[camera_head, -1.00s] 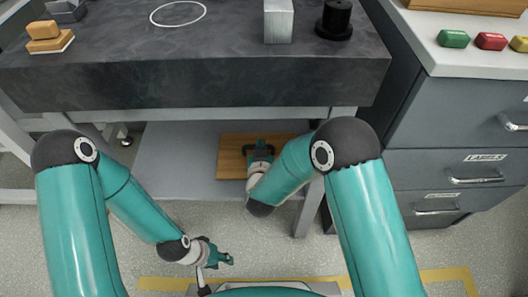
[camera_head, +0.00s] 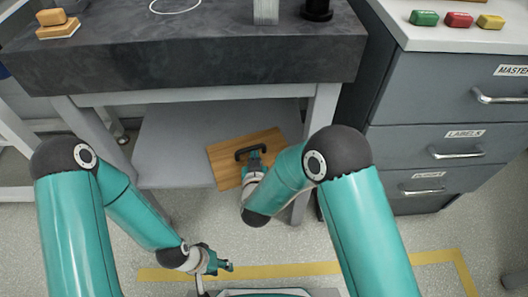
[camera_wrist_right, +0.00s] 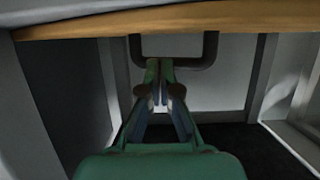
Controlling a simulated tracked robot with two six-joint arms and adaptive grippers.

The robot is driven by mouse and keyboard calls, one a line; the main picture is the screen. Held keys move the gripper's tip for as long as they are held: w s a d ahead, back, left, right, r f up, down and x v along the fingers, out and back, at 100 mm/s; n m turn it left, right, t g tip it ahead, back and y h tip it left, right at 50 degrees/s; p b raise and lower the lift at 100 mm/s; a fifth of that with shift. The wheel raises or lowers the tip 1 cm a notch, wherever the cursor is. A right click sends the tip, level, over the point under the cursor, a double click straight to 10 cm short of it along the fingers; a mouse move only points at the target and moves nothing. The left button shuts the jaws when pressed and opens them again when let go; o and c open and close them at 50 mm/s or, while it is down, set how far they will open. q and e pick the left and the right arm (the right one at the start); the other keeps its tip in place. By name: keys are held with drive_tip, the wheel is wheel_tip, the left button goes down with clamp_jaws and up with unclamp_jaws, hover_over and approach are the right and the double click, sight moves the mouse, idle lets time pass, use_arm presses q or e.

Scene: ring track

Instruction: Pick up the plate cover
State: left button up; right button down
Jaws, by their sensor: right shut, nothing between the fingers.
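The plate cover appears to be the flat wooden board with a black handle. In the head view the board (camera_head: 229,172) is at the lower grey shelf under the table, and its black handle (camera_head: 242,153) is on its face. My right gripper (camera_head: 255,152) is at the handle. In the right wrist view the board's edge (camera_wrist_right: 90,27) runs across the top, with the handle (camera_wrist_right: 205,55) below it. My right fingertips (camera_wrist_right: 159,65) are together, overlapping the handle bar, with nothing between them. My left gripper (camera_head: 228,266) is low over the floor, away from the board; its fingers are too small to judge.
The dark table top (camera_head: 180,62) overhangs the shelf (camera_head: 170,150). A table leg (camera_head: 318,108) stands right of the board, beside a grey drawer cabinet (camera_head: 430,105). Blocks lie on the table and cabinet. Yellow tape (camera_head: 290,270) marks the floor.

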drive_tip(key=shift+s+a+r, duration=0.2)
drive_tip(key=shift+s+a, duration=0.2)
drive_tip(key=shift+s, duration=0.3)
drive_tip(key=shift+s+a+r, duration=0.1)
drive_tip(key=shift+s+a, duration=0.05)
drive_tip(key=shift+s, duration=0.25)
drive_tip(key=shift+w+d, duration=0.15)
drive_tip(key=shift+d, duration=0.3)
use_arm(q)
drive_tip(key=shift+s+f, duration=0.1)
drive_tip(key=shift+s, duration=0.2)
use_arm(e)
drive_tip(key=shift+d+r, duration=0.1)
drive_tip(key=shift+d, duration=0.15)
use_arm(q)
drive_tip(key=shift+d, duration=0.1)
